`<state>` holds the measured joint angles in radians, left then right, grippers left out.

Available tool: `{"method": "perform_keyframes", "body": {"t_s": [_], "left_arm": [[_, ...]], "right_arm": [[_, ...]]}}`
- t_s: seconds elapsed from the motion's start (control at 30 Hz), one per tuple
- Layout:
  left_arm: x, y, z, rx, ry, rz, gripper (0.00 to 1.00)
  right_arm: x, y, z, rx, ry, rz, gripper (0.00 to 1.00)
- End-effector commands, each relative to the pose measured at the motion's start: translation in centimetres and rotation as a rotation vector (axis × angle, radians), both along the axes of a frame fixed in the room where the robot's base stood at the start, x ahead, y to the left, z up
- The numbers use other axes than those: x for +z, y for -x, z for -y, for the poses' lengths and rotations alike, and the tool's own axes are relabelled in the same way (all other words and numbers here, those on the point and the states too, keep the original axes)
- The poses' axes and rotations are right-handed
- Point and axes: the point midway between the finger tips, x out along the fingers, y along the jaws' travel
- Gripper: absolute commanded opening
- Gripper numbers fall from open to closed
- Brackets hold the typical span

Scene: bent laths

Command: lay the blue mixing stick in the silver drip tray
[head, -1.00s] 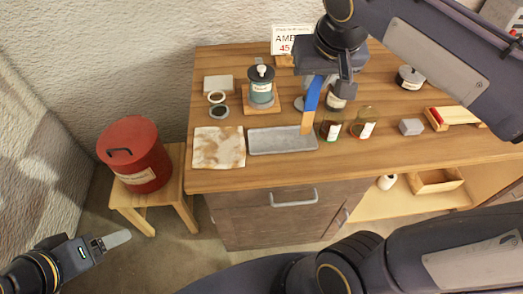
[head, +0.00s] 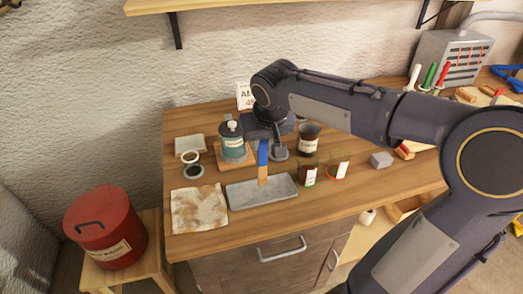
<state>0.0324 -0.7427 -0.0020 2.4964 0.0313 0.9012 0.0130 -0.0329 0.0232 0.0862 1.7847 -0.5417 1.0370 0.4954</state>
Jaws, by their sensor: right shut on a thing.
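The blue mixing stick (head: 263,153) has a blue upper part and a bare wood-coloured lower end. My right gripper (head: 264,138) is shut on its upper part and holds it nearly upright, wood end down. The silver drip tray (head: 283,191) is a shallow grey rectangle near the front of the bench. The stick's lower end shows over the tray's back middle part; I cannot tell whether it touches the tray floor. My left gripper is out of view.
A stained cloth (head: 199,209) lies left of the tray. A teal-labelled can (head: 233,143) stands behind it on a wooden block. Small jars (head: 308,173) stand to the right, a dark tin (head: 309,140) behind them. A red bin (head: 105,228) stands on a stool at left.

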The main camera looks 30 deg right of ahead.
Motion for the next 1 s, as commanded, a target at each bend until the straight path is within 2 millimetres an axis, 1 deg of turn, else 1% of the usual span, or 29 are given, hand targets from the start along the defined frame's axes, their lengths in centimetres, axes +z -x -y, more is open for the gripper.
{"method": "perform_keyframes", "body": {"t_s": [0.13,0.2,0.3,0.4,0.67,0.8,0.83,0.97,1.0], "left_arm": [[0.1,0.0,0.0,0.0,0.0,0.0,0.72],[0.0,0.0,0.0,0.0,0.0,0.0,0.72],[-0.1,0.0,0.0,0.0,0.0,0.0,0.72],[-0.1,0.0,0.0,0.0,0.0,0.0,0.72],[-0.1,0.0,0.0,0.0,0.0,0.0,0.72],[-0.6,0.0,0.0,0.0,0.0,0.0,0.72],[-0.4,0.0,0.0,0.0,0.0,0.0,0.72],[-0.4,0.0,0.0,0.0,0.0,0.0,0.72],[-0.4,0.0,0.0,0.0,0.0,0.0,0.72]], "right_arm": [[-1.0,-0.7,0.2,-0.001,0.0,-0.003,0.0],[-2.0,-1.1,0.4,-0.001,0.001,-0.005,0.0],[-3.5,-1.0,0.3,-0.001,0.001,-0.002,0.0],[-4.3,-1.0,0.3,0.0,0.0,-0.001,0.0],[-4.4,-1.1,0.3,-0.001,0.0,0.001,0.0],[-4.9,-1.0,0.3,-0.001,0.0,0.001,0.0],[-4.7,-1.0,0.3,-0.001,0.0,0.001,0.26],[-4.6,-1.0,0.3,-0.001,0.0,0.001,0.43],[-4.6,-1.0,0.3,-0.001,0.0,0.001,0.43]]}}
